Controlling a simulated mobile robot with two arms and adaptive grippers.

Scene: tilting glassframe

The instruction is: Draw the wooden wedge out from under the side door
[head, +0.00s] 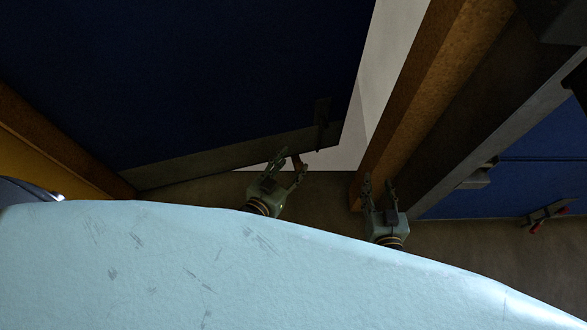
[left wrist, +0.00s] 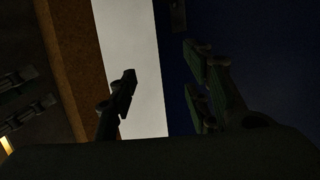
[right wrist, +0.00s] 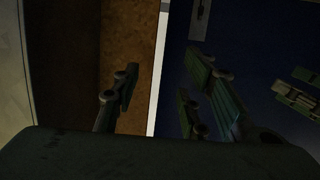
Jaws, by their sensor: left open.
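The side door (head: 200,70) is a dark blue panel with a grey strip along its bottom edge, in the head view. A small brown piece, which looks like the wooden wedge (head: 297,160), shows at this bottom edge, between the fingertips of my left gripper (head: 292,162). The gripper is open; I cannot tell whether a finger touches the piece. In the left wrist view the fingers (left wrist: 163,85) stand apart and no wedge can be made out. My right gripper (head: 379,185) is open and empty beside the brown post; its fingers (right wrist: 165,90) are apart in the right wrist view.
A brown post (head: 405,95) rises right of the door, with a pale gap (head: 385,50) between them. Another brown post (head: 60,140) stands at the left. A second blue panel (head: 540,165) with a latch (head: 548,213) is at the right. My pale blue body fills the bottom.

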